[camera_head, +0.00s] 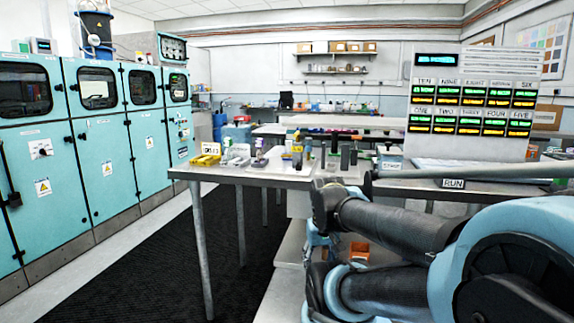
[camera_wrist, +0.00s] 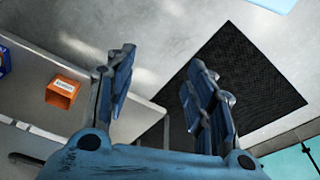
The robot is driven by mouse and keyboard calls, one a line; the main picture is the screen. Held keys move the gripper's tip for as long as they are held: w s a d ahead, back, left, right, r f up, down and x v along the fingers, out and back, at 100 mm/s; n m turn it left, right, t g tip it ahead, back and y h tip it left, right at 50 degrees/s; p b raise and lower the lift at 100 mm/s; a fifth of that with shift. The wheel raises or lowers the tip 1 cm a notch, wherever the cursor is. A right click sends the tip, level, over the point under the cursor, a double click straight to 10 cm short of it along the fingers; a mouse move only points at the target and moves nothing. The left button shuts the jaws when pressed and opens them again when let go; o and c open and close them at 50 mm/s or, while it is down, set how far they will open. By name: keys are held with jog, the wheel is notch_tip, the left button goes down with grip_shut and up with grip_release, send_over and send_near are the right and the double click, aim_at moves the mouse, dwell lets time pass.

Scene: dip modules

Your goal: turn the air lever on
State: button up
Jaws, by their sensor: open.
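I cannot pick out the air lever for certain in either view. Teal cabinets (camera_head: 101,150) stand along the left in the head view. The nearest has a black handle (camera_head: 10,187) at the far left edge and a small white plate with a dark knob (camera_head: 40,149); I cannot tell whether either is the lever. In the wrist view my gripper (camera_wrist: 162,68) is open, its two blue fingers apart with nothing between them. It points down over the floor, away from the cabinets. In the head view my arm fills the lower right.
A grey table (camera_head: 262,179) with small modules stands in the middle. A display board (camera_head: 472,100) with numbered panels stands at the right. A black mat (camera_head: 168,270) covers the floor between cabinets and table. An orange bin (camera_wrist: 62,93) sits on a shelf in the wrist view.

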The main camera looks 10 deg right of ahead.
jog(key=shift+s+r, duration=0.1)
jog(key=c, duration=0.4)
jog(key=shift+a+r+m, duration=0.1)
jog(key=shift+r+m, duration=0.2)
jog(key=shift+r, duration=0.6)
grip_shut()
jog(key=w+d+r+m+y, duration=0.15)
jog(key=w+r+m, duration=0.35)
jog(key=w+r, duration=0.5)
jog(key=w+r+m+y, duration=0.2)
jog(key=w+r+m, duration=0.45)
jog(key=r, duration=0.55)
jog(key=w+d+r+m+y, duration=0.2)
jog(key=w+d+r+m, duration=0.3)
jog(key=w+r, duration=0.3)
jog(key=w+d+r+m+y, duration=0.2)
jog(key=w+d+r+m, duration=0.3)
jog(key=w+r, duration=0.4)
jog(key=w+d, duration=0.1)
jog(key=w, duration=0.2)
jog(key=shift+d, duration=0.4)
jog(key=shift+w, duration=0.1)
